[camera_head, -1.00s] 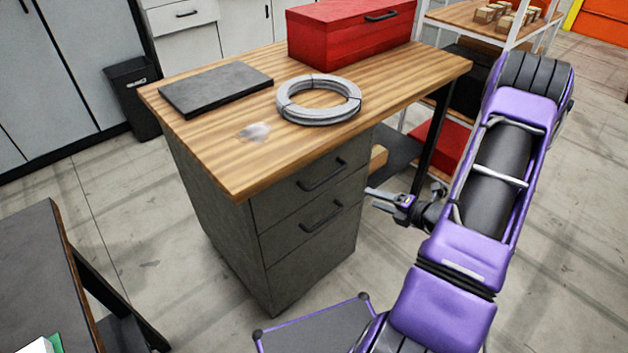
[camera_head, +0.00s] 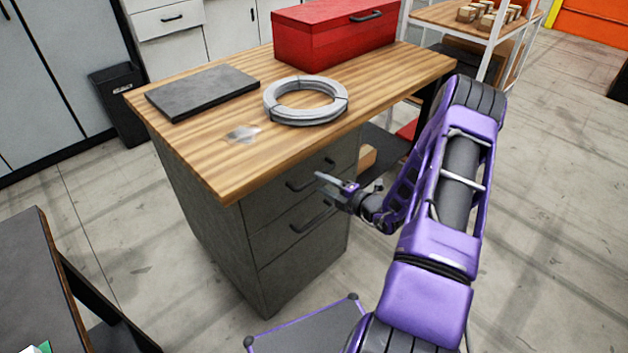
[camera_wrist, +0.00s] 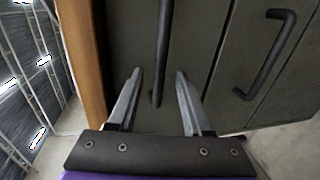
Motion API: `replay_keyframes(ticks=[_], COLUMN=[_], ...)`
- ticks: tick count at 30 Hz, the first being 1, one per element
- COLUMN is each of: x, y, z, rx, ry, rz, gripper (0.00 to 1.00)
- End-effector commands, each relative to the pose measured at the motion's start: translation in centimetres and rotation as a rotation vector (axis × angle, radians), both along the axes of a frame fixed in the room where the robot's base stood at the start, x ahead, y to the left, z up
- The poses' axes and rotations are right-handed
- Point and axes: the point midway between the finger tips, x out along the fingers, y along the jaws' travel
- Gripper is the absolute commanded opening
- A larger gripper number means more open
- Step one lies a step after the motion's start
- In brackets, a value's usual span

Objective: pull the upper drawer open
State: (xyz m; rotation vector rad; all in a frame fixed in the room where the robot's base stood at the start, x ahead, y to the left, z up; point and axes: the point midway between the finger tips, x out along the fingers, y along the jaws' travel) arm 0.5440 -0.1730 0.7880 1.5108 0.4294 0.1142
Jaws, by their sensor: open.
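The upper drawer (camera_head: 270,198) is shut in the dark grey cabinet under the wooden tabletop. Its black bar handle (camera_head: 302,184) is partly behind my gripper (camera_head: 322,179) in the head view. In the wrist view the upper handle (camera_wrist: 163,45) runs lengthwise between the two fingers of my gripper (camera_wrist: 159,72), one finger on each side. The fingers are apart and do not appear closed on the handle; whether the tips reach around it is hard to tell. The lower drawer's handle (camera_wrist: 267,60) is off to the right in the wrist view.
The wooden tabletop (camera_head: 215,160) overhangs the drawer fronts; its edge shows left in the wrist view (camera_wrist: 82,60). On it are a coil (camera_head: 305,117), a dark plate (camera_head: 200,92) and a red toolbox (camera_head: 330,45). Another dark table (camera_head: 40,260) stands at left.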

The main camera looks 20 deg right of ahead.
Motion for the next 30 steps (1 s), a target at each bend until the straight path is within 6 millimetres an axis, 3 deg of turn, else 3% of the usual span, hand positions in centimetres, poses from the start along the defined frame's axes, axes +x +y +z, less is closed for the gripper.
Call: replay_keyframes(ticks=[7, 19, 27, 30], x=[3.1, 3.8, 3.8, 3.8], y=[1.1, 1.4, 1.3, 1.3], z=[-0.7, -0.8, -0.8, -0.8], rx=[0.000, 0.000, 0.000, 0.000], ry=[0.001, 0.000, 0.000, 0.000], rz=[0.000, -0.001, -0.001, -0.001], gripper=[0.50, 0.50, 0.01, 0.00])
